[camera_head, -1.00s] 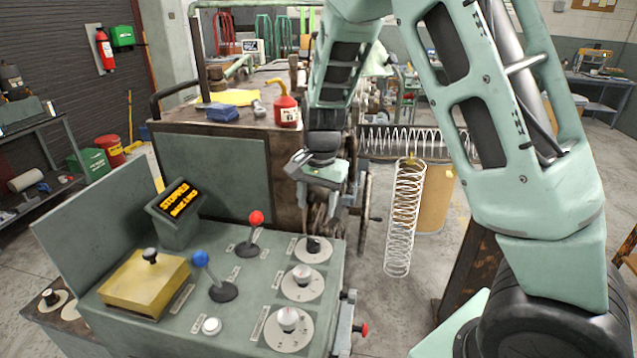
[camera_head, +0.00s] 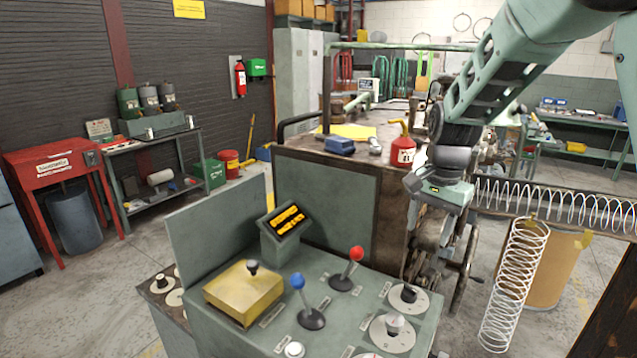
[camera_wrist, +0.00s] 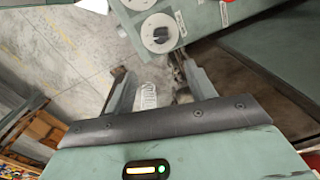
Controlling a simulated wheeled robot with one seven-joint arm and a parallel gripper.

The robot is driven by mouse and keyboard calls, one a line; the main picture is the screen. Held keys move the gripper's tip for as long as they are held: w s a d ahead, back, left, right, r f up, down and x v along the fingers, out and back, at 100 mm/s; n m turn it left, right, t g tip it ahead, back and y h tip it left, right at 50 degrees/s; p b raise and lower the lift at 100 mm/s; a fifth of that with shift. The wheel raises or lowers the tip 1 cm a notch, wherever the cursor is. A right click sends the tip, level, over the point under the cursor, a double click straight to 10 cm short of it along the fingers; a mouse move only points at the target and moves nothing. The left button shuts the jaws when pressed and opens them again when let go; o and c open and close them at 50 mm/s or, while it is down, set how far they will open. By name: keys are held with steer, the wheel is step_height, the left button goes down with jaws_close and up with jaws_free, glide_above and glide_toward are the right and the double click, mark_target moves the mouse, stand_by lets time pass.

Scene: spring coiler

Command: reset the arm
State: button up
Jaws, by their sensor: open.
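My arm (camera_head: 510,70) reaches in from the upper right in the head view, in front of the coiler machine (camera_head: 325,190). My gripper (camera_head: 432,222) hangs at the machine's right front corner, above and behind the right side of the control console (camera_head: 250,330). In the wrist view my gripper (camera_wrist: 158,85) shows two fingers spread apart with nothing between them. Beyond the fingers lie the floor and a blurred pale coil. A dial (camera_wrist: 160,33) of the console shows past the fingertips.
The console carries a red-knobbed lever (camera_head: 355,255), a blue-knobbed lever (camera_head: 298,283), a yellow box (camera_head: 243,292) and a lit display (camera_head: 287,220). A white spring (camera_head: 515,285) hangs at right before a tan drum (camera_head: 550,270).

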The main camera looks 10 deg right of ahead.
steer(key=s+a+f+n+y+b, duration=0.1)
steer(key=s+a+f+n+b, duration=0.1)
steer(key=s+a+n, duration=0.45)
steer(key=s+a+f+n+b, duration=0.2)
steer(key=s+a+n, duration=0.2)
steer(key=s+a, duration=0.45)
steer(key=s+a+f+n+b, duration=0.2)
steer(key=s+a+n, duration=0.3)
steer(key=s+n, duration=0.3)
steer(key=s+f, duration=0.1)
steer(key=s, duration=0.2)
steer(key=shift+s+a+g+h, duration=0.15)
steer(key=shift+s+g+h, duration=0.15)
steer(key=shift+s+h, duration=0.1)
steer(key=shift+n, duration=0.25)
